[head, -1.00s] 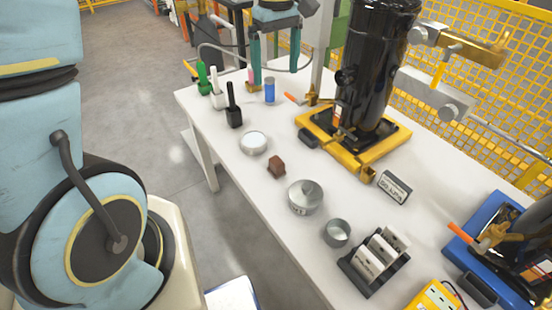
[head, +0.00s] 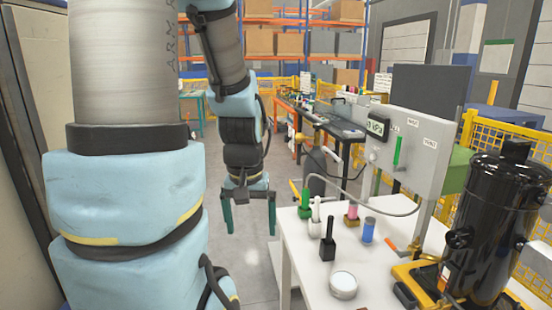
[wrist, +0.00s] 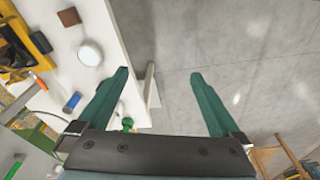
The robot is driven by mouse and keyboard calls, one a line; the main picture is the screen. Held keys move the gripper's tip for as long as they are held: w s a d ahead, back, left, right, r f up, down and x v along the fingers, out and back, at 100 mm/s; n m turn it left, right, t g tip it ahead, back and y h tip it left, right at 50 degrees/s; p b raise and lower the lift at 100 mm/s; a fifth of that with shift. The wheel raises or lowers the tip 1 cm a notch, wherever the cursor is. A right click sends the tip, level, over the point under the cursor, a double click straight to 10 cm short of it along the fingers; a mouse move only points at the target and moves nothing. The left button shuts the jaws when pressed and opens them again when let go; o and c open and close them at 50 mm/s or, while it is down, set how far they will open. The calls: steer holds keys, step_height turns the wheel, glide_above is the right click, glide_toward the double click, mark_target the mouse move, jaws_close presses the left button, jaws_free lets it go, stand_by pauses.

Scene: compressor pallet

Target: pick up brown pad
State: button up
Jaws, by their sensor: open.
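The brown pad (wrist: 69,17) lies on the white table (wrist: 113,45), near the table's edge, at the top left of the wrist view. In the wrist view my gripper (wrist: 160,74) points at bare floor, with the pad off to the upper left.
A round white-topped tin (head: 343,285) stands near the pad. A black compressor (head: 490,225) stands on a yellow base. Floor left of the table is clear.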

steer(key=shift+s+a+f, duration=0.1)
steer(key=shift+s+a, duration=0.2)
steer(key=shift+a, duration=0.35)
steer(key=shift+c, duration=1.9)
steer(key=w+d+f+m+g+b, duration=0.1)
steer(key=d+f+m+b, duration=0.1)
steer(key=d+f+m, duration=0.5)
steer(key=w+d+f+m+b, duration=0.2)
steer(key=d+f+m+b, duration=0.1)
steer(key=d+m, duration=0.75)
steer(key=s+d+f+m, duration=0.1)
steer(key=d+f+m, duration=0.3)
steer(key=m, duration=0.1)
steer(key=s+d+f+m+b, duration=0.1)
steer(key=s+d+f+m, duration=0.1)
steer(key=d+f+m, duration=0.2)
steer(key=s+d+f+m, duration=0.1)
steer(key=d+f+m, duration=0.3)
steer(key=m, duration=0.2)
steer(key=shift+s+d+f+g+b, duration=0.1)
steer(key=shift+s+d+g+b, duration=0.2)
steer(key=shift+d+b, duration=0.1)
steer(key=shift+w+a+f+p, duration=0.15)
steer(key=shift+f+p, duration=0.2)
steer(key=shift+f, duration=1.1)
steer(key=shift+a+f+p, duration=0.15)
steer(key=shift+f+p, duration=0.15)
steer(key=shift+f, duration=1.15)
